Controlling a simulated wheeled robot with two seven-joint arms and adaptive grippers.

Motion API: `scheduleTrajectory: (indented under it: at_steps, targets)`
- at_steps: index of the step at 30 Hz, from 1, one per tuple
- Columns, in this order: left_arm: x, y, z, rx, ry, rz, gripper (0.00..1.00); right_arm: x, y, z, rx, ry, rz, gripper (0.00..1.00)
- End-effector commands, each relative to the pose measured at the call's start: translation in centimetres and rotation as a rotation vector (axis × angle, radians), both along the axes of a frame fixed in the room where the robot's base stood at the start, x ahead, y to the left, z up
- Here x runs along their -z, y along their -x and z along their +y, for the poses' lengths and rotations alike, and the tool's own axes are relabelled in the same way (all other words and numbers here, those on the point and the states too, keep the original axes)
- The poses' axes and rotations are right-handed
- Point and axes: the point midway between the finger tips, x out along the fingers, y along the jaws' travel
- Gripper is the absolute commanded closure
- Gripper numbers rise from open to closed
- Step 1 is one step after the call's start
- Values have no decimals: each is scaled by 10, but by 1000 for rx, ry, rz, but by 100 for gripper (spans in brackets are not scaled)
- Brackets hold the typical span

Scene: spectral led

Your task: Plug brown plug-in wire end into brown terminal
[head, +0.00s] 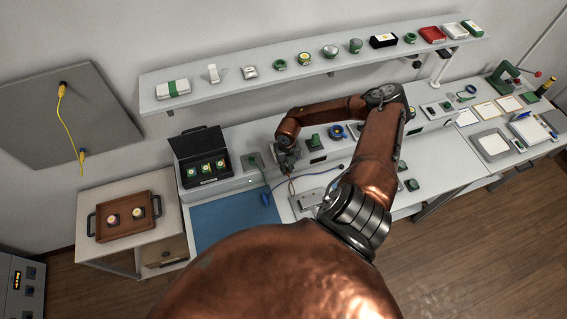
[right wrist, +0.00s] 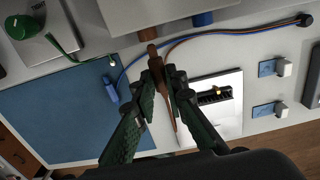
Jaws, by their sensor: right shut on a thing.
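My right gripper (head: 289,163) is over the bench beside the low grey ledge. In the right wrist view its green fingers (right wrist: 166,75) are shut on the brown plug-in wire end (right wrist: 154,56). The plug's brown tail runs down between the fingers. The plug points toward the brown terminal (right wrist: 149,34) at the top of that view, and the two look lined up. I cannot tell whether they touch or are joined. A blue terminal (right wrist: 202,18) is to the right of the brown one. My left gripper is not in view.
A loose blue plug (right wrist: 111,91) lies by the blue mat (right wrist: 50,110), its wire running right. A white plate with a black connector (right wrist: 214,96) lies below the gripper. A black open case (head: 203,158) and a brown tray (head: 152,225) stand to the left.

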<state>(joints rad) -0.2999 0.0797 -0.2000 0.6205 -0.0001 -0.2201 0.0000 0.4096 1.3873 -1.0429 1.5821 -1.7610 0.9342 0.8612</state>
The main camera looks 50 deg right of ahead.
Motion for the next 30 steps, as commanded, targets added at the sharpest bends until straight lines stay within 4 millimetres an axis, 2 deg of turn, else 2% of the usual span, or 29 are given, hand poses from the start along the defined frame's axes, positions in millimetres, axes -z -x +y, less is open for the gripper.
scheduleTrajectory:
  at_steps: [15, 24, 25, 30]
  targets:
    - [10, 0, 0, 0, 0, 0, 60, 1, -14, -9, 1, -1, 1, 100]
    - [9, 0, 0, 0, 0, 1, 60, 0, -14, -9, 0, -1, 1, 100]
    - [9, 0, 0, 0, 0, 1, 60, 0, -14, -9, 0, -1, 1, 87]
    - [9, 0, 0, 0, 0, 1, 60, 0, -14, -8, 0, -1, 1, 75]
